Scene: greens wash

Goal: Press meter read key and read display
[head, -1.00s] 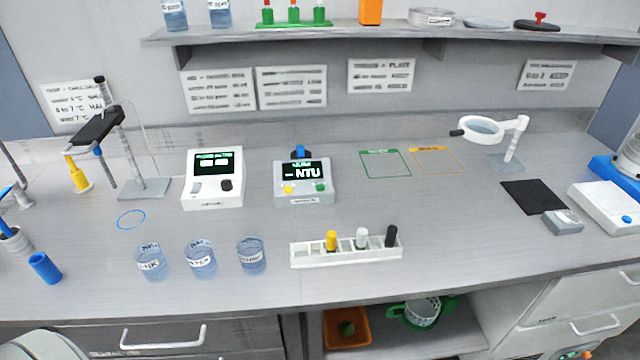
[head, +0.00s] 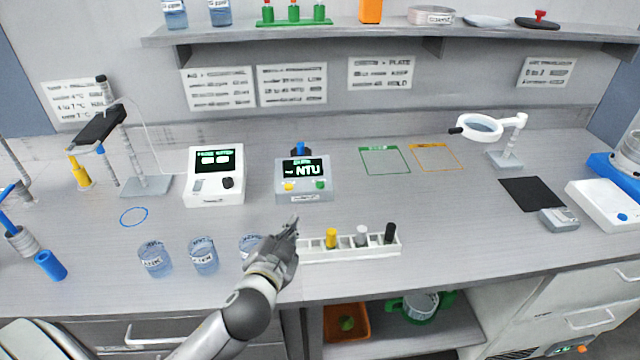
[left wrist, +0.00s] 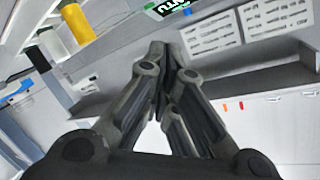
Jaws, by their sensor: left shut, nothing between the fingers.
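The turbidity meter (head: 303,193) is a grey box on the bench, with a dark display (head: 304,170) showing "NTU" and smaller, unclear characters. Its front has a yellow key (head: 288,187) and a green key (head: 320,185). A dark and blue part stands at its back. My left gripper (head: 294,222) is shut and empty, in front of and below the meter, apart from it, over the left end of the white vial rack (head: 350,253). In the left wrist view the shut fingers (left wrist: 160,48) show, with part of the display (left wrist: 175,8) at the top. My right gripper is not in view.
The rack holds yellow-, white- and black-capped vials. Labelled beakers (head: 155,259) stand left of my gripper, which partly hides one. A white instrument (head: 214,176) stands left of the meter. Bench right of the meter is clear around the green outline (head: 385,160).

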